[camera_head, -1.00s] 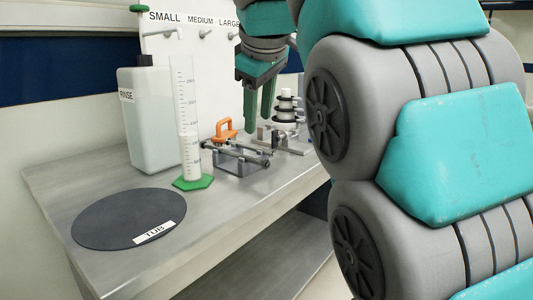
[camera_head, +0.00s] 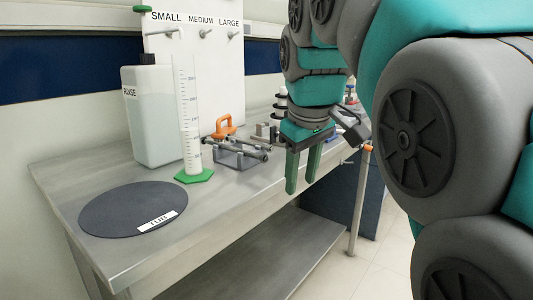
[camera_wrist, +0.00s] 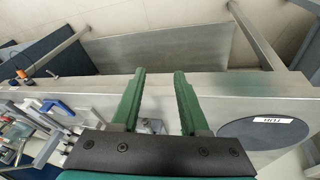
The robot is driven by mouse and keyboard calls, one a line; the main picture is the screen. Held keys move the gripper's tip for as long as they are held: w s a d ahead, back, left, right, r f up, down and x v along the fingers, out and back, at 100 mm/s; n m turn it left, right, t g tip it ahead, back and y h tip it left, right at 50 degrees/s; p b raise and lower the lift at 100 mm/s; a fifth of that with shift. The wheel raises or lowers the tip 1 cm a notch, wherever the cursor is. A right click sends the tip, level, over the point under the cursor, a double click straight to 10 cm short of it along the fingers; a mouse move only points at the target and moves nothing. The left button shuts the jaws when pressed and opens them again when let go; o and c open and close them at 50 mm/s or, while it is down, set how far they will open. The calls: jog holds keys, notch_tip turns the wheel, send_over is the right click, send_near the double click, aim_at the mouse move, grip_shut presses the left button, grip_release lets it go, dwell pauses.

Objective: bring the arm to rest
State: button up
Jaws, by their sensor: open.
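My gripper (camera_head: 303,172) is open, with two green fingers pointing down and nothing between them. In the head view it hangs at the front edge of the steel bench (camera_head: 120,165), to the right of the small rack. In the wrist view my gripper (camera_wrist: 160,100) also shows apart and empty, with the bench surface and its edge beyond the fingers. My arm fills the right side of the head view.
On the bench are a RINSE bottle (camera_head: 152,115), a graduated cylinder (camera_head: 189,125) on a green foot, a dark TUB disc (camera_head: 125,208), a metal rack (camera_head: 240,157) and an orange-handled item (camera_head: 223,127). A lower shelf (camera_head: 270,255) lies below. Floor is clear at right.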

jog(key=s+d+f+m+g, duration=0.2)
jog(key=s+d+f, duration=0.1)
jog(key=s+f, duration=0.5)
jog(key=s+d+f+m+g, duration=0.1)
jog(key=s+d+f+m, duration=0.1)
jog(key=s+f, duration=0.7)
jog(key=s+d+f+m+g, duration=0.2)
jog(key=s+f, duration=0.6)
jog(key=f, duration=0.4)
jog(key=shift+s+d+f+m+g, duration=0.15)
jog(key=shift+s+d+m+g, duration=0.25)
jog(key=shift+d, duration=0.55)
